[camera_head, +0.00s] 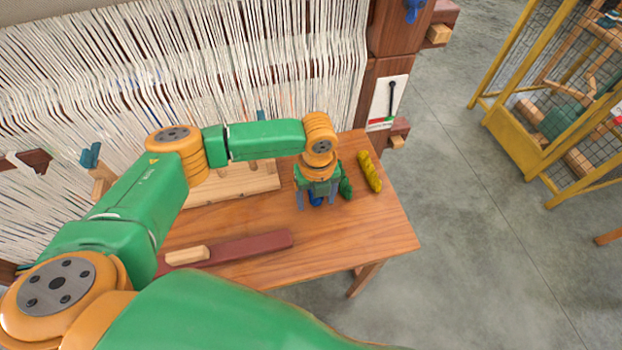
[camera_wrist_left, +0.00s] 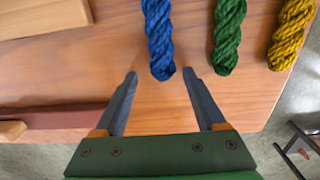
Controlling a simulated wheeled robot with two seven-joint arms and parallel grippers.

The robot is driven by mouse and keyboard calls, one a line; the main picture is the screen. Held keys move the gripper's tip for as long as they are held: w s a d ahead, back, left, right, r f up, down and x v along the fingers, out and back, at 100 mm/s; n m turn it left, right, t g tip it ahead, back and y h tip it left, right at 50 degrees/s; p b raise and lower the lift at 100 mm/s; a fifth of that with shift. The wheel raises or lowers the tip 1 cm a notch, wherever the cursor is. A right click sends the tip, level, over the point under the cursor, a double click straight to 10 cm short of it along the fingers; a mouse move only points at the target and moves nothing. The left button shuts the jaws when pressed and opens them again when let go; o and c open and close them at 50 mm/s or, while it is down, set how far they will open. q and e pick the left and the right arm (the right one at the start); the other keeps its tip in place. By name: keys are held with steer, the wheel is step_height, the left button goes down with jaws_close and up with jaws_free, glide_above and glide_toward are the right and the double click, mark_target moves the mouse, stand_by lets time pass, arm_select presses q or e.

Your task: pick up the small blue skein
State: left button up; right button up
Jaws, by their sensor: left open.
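The small blue skein (camera_wrist_left: 158,40) lies on the wooden table in the left wrist view. Its near end lies between and just ahead of my left gripper's open fingertips (camera_wrist_left: 160,76). The right fingertip is between the blue skein and the green skein (camera_wrist_left: 227,38). In the head view my left gripper (camera_head: 315,203) points down over the table, and only a small part of the blue skein (camera_head: 316,200) shows between its fingers. My left gripper is open and empty. My right gripper is not in view.
A yellow skein (camera_head: 370,171) lies right of the green one, near the table's right edge. A wooden board (camera_head: 235,183) and a dark red bar (camera_head: 245,246) lie to the left. The loom's white threads (camera_head: 190,70) stand behind. A yellow wire cage (camera_head: 560,100) stands at right.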

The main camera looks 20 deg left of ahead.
arm_select(q)
steer(key=shift+w+f, duration=0.3)
steer(key=shift+w, duration=0.15)
steer(key=shift+c, duration=1.3)
steer(key=shift+s+r, duration=0.15)
steer(key=shift+s, duration=0.15)
jaws_close()
steer(key=shift+w, duration=0.15)
arm_select(e)
steer(key=shift+w+a, duration=0.1)
steer(key=shift+w, duration=0.35)
